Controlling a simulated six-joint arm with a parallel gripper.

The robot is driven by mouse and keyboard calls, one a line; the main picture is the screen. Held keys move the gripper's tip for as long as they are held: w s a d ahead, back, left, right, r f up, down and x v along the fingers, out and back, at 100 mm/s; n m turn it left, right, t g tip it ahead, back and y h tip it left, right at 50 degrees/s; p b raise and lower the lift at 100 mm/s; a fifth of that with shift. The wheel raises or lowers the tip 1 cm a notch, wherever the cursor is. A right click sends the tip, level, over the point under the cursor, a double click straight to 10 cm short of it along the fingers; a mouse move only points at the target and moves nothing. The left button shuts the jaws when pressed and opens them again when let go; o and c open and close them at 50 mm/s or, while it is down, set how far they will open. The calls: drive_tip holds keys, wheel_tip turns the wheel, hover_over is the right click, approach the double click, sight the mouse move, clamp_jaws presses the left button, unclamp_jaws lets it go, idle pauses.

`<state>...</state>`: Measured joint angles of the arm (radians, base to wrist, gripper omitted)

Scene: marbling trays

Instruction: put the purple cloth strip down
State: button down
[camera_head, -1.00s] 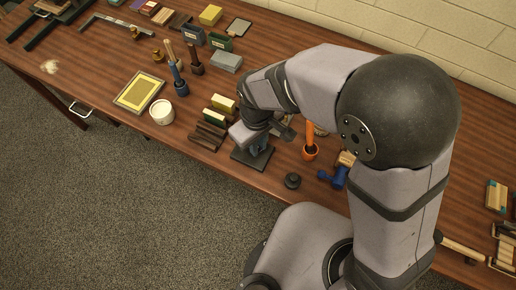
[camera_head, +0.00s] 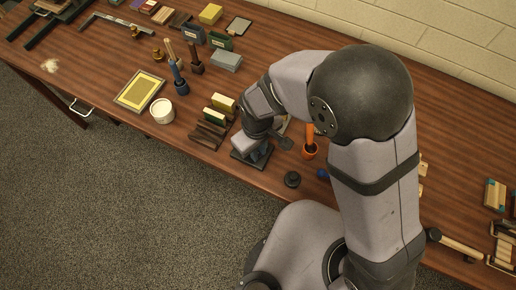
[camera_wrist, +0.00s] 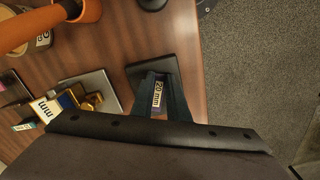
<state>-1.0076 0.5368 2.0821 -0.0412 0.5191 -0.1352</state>
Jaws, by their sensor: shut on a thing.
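My gripper (camera_wrist: 157,84) points down over a dark square plate (camera_wrist: 133,78) at the table's front edge. Its fingers are shut on a dark piece with a white 20 mm label (camera_wrist: 157,94), seen between them in the wrist view. In the head view my gripper (camera_head: 258,157) is low over the same plate (camera_head: 240,160), and my wrist hides most of the grip.
An orange cup (camera_head: 309,151) stands right of the plate. A dark round knob (camera_head: 292,179) lies in front, near the edge. The table's front left is clear.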

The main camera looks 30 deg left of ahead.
drive_tip(key=shift+f, duration=0.2)
drive_tip(key=c, duration=1.7)
unclamp_jaws()
drive_tip(key=shift+d, duration=0.1)
drive_tip(key=shift+f, duration=0.1)
drive_tip(key=shift+s, duration=0.1)
drive_tip(key=shift+r+p, duration=0.35)
drive_tip(key=shift+r, duration=0.5)
wheel_tip(320, 180, up, 12)
drive_tip(key=b, duration=0.3)
drive_tip(key=shift+f, duration=0.15)
